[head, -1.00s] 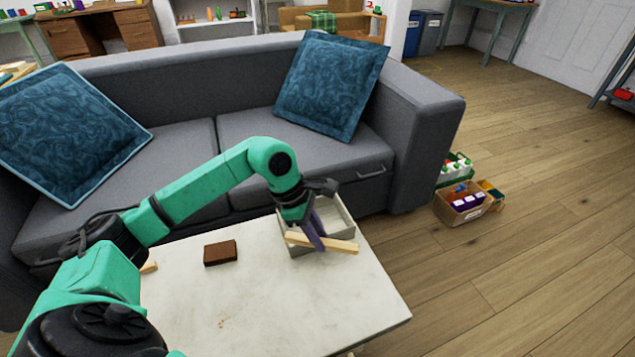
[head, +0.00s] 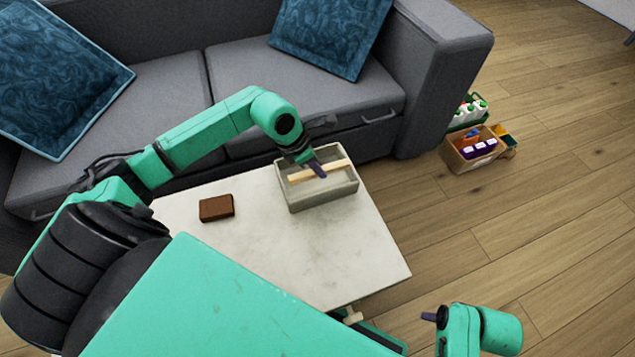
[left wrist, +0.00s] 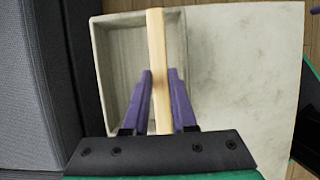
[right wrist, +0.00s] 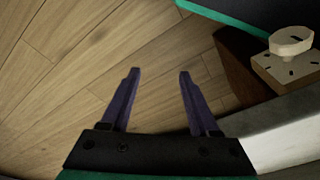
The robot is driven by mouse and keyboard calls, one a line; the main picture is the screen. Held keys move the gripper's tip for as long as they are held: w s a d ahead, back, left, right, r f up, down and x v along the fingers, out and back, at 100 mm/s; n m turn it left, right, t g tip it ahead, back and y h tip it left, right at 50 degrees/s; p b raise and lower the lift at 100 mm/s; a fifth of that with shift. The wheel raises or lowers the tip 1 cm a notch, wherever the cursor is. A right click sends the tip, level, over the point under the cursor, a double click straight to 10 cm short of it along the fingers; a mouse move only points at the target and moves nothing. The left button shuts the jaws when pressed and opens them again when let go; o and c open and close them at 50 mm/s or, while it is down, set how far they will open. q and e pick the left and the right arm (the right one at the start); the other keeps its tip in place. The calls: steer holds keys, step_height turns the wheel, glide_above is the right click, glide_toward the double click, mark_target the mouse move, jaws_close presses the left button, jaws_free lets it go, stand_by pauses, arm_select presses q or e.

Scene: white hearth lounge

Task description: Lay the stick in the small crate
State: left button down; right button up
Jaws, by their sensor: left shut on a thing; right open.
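The stick (head: 339,165) is a pale wooden bar. My left gripper (head: 319,168) is shut on it and holds it over the small crate's opening. The small crate (head: 323,201) is grey, open-topped and stands on the white table. In the left wrist view the stick (left wrist: 156,45) runs lengthwise between the fingers, over the right part of the crate (left wrist: 103,70). I cannot tell whether the stick touches the crate. My right gripper (right wrist: 159,72) is open and empty above the wood floor, far from the crate.
A brown block (head: 217,207) lies on the white table (head: 300,265), left of the crate. The grey sofa (head: 300,85) stands close behind. A cardboard box (head: 468,152) of items is on the floor at right. A pale round-topped object (right wrist: 290,42) is beside my right gripper.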

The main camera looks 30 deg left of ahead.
mark_target(323, 188)
arm_select(q)
step_height(323, 188, down, 7)
steer(key=shift+b, duration=0.65)
steer(key=shift+f, duration=0.1)
steer(key=c, duration=1)
jaws_free()
arm_select(e)
steer(key=r, duration=0.4)
steer(key=shift+s+a+r, duration=0.15)
steer(key=shift+a+r, duration=0.05)
steer(key=shift+r, duration=0.1)
arm_select(q)
steer(key=shift+a+r, duration=0.1)
steer(key=shift+r, duration=0.25)
steer(key=p+v, duration=0.3)
steer(key=v, duration=0.8)
steer(key=shift+s+r, duration=0.1)
steer(key=shift+r, duration=0.15)
arm_select(e)
step_height(323, 188, down, 8)
steer(key=shift+d+r, duration=0.15)
steer(key=shift+d, duration=0.25)
